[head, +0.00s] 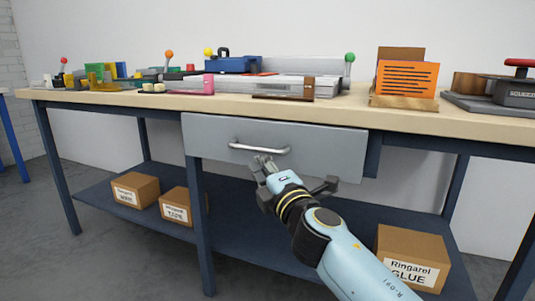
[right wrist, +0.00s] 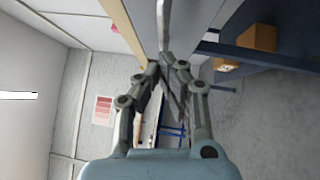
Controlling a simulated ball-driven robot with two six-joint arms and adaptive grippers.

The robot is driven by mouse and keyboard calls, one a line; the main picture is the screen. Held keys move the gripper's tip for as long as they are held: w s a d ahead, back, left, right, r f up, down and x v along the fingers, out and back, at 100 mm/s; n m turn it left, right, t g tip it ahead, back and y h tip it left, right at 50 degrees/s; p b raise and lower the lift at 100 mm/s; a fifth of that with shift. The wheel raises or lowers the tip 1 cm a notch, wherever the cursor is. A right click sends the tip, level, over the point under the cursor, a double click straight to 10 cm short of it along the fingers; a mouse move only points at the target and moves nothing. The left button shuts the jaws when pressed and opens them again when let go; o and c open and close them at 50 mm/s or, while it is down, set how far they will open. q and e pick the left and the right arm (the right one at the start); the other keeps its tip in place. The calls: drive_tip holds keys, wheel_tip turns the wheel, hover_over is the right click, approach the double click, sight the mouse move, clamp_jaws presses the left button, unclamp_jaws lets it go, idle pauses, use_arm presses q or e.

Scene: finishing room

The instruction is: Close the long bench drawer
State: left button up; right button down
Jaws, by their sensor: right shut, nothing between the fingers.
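The long bench drawer (head: 310,155) has a wide grey front under the wooden bench top. The front covers the top of a blue leg, and I cannot tell how far it stands out. Its silver bar handle (head: 260,150) runs level across the front and shows in the right wrist view (right wrist: 163,22) as a pale bar. My right gripper (head: 263,160) is shut and empty, with its fingertips just in front of and below the handle. Whether they touch it I cannot tell. The fingertips also show in the right wrist view (right wrist: 162,60). My left gripper is not in view.
The bench top (head: 400,117) carries a grey machine (head: 265,84), an orange sign (head: 406,78) and several small tools. The blue lower shelf (head: 250,232) holds cardboard boxes, one labelled glue (head: 411,257). Blue legs (head: 201,235) stand below. The floor in front is clear.

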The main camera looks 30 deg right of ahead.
sight(276, 151)
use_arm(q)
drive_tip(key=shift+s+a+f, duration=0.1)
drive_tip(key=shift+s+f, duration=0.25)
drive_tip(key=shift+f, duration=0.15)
use_arm(e)
drive_tip(key=shift+w+d+r, duration=0.2)
drive_tip(key=shift+w+d, duration=0.5)
drive_tip(key=shift+d, duration=0.35)
drive_tip(key=shift+w+d, duration=0.1)
drive_tip(key=shift+w, duration=0.05)
drive_tip(key=w+d, duration=0.2)
drive_tip(key=d, duration=0.1)
drive_tip(key=shift+w+d+f+b, duration=0.1)
drive_tip(key=shift+w+d+b, duration=0.15)
drive_tip(key=shift+b, duration=0.15)
drive_tip(key=shift+w+d, duration=0.15)
drive_tip(key=shift+w, duration=0.05)
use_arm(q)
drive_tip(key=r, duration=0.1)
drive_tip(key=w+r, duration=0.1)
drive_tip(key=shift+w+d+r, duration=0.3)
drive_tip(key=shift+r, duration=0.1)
use_arm(e)
drive_tip(key=shift+r, duration=0.2)
